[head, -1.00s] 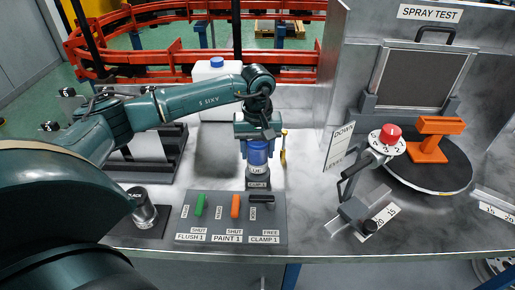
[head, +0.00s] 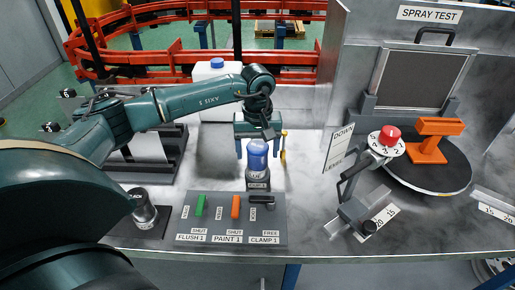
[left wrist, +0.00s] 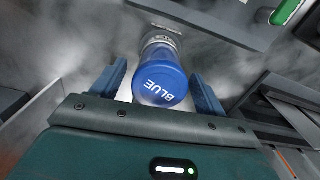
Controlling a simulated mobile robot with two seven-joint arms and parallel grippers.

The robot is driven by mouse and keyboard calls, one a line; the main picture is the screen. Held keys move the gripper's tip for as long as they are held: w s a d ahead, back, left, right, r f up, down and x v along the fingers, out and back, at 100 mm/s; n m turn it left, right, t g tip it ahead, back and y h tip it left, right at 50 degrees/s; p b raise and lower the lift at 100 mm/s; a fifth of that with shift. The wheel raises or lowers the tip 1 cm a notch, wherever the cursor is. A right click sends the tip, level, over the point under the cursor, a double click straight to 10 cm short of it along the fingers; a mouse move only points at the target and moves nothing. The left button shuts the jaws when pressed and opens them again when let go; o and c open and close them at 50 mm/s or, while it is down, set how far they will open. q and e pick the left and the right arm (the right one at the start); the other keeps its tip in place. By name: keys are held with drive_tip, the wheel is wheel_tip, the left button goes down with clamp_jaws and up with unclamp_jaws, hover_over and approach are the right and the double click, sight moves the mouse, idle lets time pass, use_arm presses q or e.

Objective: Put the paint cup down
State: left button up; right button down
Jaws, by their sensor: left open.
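The blue paint cup (head: 257,157) stands upright on a small grey holder (head: 257,182) behind the lever panel. In the left wrist view the blue cup (left wrist: 161,84), marked BLUE, lies between two blue fingers, with a gap on each side. My left gripper (head: 257,150) is open, with its fingers around the upper part of the cup from behind. My right gripper is not in view.
The lever panel (head: 231,230) with green, orange and black levers stands in front of the cup. A black-labelled cup (head: 142,208) stands at left. A yellow-handled tool (head: 283,146) is just right of my gripper. The spray turntable (head: 440,178) is at right.

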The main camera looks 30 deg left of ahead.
use_arm(q)
wheel_tip(320, 180, up, 4)
drive_tip(key=shift+f+b, duration=0.1)
drive_tip(key=shift+b, duration=0.75)
wheel_tip(320, 180, up, 8)
drive_tip(key=b, duration=0.1)
drive_tip(key=shift+r, duration=0.2)
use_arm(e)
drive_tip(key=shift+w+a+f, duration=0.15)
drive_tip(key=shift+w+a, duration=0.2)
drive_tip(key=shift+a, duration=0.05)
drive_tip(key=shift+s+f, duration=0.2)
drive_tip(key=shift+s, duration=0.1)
use_arm(q)
drive_tip(key=shift+s, duration=0.1)
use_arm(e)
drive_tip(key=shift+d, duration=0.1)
